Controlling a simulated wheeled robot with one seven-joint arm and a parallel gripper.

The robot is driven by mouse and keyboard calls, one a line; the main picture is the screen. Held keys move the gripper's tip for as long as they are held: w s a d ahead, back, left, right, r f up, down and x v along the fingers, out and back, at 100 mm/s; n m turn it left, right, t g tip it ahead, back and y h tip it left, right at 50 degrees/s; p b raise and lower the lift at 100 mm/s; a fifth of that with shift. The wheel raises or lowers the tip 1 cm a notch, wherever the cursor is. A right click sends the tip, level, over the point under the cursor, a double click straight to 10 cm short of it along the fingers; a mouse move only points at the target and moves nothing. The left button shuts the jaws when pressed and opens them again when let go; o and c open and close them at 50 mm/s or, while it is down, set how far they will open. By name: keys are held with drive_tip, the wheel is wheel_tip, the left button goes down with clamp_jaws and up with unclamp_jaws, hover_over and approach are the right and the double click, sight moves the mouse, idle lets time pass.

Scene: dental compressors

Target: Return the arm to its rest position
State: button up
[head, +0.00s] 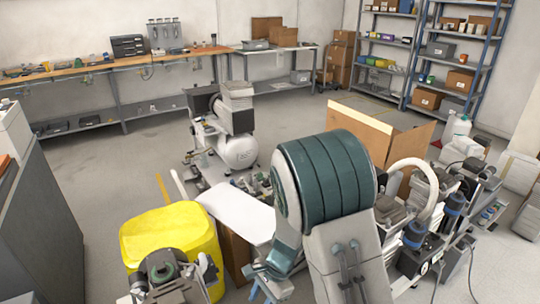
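My arm (325,180) rises in the front middle of the head view, bent at a large joint with dark teal bands. One light grey link with cables runs down to the bottom edge. Another part runs down and left from the joint, beside a white panel. A grey mechanical piece with a dark green ring shows at the bottom, in front of the yellow bin (172,236). It may be the end of my arm, but I cannot be sure. No fingertips can be made out, and no held thing can be seen.
A white compressor (238,150) stands behind the bin. An open cardboard box (375,132) and compressor parts (425,235) crowd the right. A grey cabinet (45,230) stands at left. A workbench (90,68) and shelving (455,65) line the back. Open floor (105,170) lies left of centre.

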drive_tip(key=s+d+r+n+t+h+p, duration=0.1)
drive_tip(key=s+d+r+n+p, duration=0.1)
drive_tip(key=d+r, duration=0.4)
drive_tip(key=s+d+r+n+t+h+p, duration=0.1)
drive_tip(key=s+d+r+n, duration=0.4)
drive_tip(key=r, duration=0.9)
drive_tip(key=s+d+r+n+t+h+p, duration=0.2)
drive_tip(key=d+r+p, duration=0.3)
drive_tip(key=r, duration=0.5)
drive_tip(key=shift+s+d+n+t, duration=0.4)
drive_tip(key=shift+s+d+n, duration=0.3)
drive_tip(key=shift+d, duration=0.2)
